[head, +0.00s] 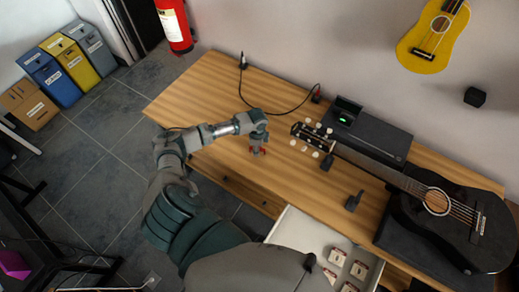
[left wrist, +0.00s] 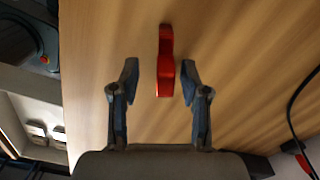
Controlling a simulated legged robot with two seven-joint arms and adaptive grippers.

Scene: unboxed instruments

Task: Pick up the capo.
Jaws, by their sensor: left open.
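A small red object, which I take for the capo (left wrist: 166,62), lies on the wooden table. In the left wrist view it is narrow and upright in the picture, between my fingertips and reaching past them. In the head view only bits of its red (head: 262,151) show beside my fingers. My left gripper (head: 256,149) points down over it from above the table's left part. Its two fingers (left wrist: 159,70) are open, one on each side of the capo, with a gap on both sides. My right gripper is not in view.
A black guitar (head: 462,222) lies on the table's right side, its headstock right of my gripper. A small black object (head: 353,201) stands near the front edge. An open drawer (head: 296,232) juts out below. A black cable (head: 262,108) runs behind my gripper.

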